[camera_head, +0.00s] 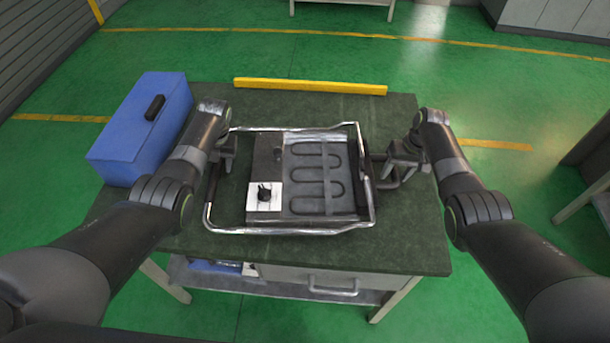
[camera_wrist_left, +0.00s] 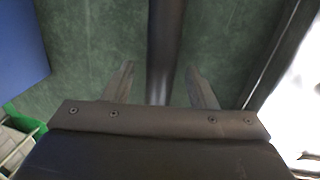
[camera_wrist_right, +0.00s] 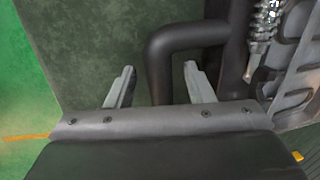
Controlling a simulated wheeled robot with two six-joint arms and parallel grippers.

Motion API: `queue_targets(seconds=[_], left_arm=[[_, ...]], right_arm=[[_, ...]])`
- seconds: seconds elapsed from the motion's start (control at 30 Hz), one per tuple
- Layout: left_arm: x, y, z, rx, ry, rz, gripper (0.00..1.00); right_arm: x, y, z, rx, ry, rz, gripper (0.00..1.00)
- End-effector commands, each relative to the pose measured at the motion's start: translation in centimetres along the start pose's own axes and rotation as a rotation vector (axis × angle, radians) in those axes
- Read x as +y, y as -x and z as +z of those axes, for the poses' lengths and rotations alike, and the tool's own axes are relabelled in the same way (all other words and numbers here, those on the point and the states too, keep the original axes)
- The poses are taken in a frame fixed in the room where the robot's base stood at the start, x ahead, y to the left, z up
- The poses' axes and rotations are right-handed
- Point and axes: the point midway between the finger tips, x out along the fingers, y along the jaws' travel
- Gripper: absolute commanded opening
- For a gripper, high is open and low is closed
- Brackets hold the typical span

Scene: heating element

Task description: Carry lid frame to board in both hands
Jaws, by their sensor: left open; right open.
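The lid frame (camera_head: 290,232) is a chrome tube frame with dark side grips, lying on the dark green bench top. Inside its outline is a dark board (camera_head: 320,205) with looped grooves and a white knob panel. My left gripper (camera_head: 227,150) is open at the frame's left side; its fingers (camera_wrist_left: 160,68) stand on either side of the dark left bar (camera_wrist_left: 164,40). My right gripper (camera_head: 403,160) is open at the right side; its fingers (camera_wrist_right: 160,68) stand on either side of a bent black handle (camera_wrist_right: 185,38). Finger contact cannot be told.
A blue box (camera_head: 140,130) with a black handle stands at the left of the bench. A yellow bar (camera_head: 310,87) lies along the far edge of the bench top (camera_head: 400,245). The front strip of the bench is clear. A drawer (camera_head: 300,280) is below.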

Motion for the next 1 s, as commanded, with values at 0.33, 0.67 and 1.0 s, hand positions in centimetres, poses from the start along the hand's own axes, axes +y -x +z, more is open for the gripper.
queue_targets(seconds=[0.33,0.67,1.0], left_arm=[[0.0,-1.4,-0.1,0.001,0.001,0.0,0.52],[0.0,-1.4,-0.1,0.0,0.001,0.0,0.39],[0.0,-1.4,-0.1,0.001,0.001,0.0,0.0]], right_arm=[[0.0,-1.4,0.0,0.0,0.001,0.001,0.48],[0.0,-1.4,0.1,0.0,0.001,0.001,0.35],[0.0,-1.4,0.1,-0.001,0.0,0.001,0.0]])
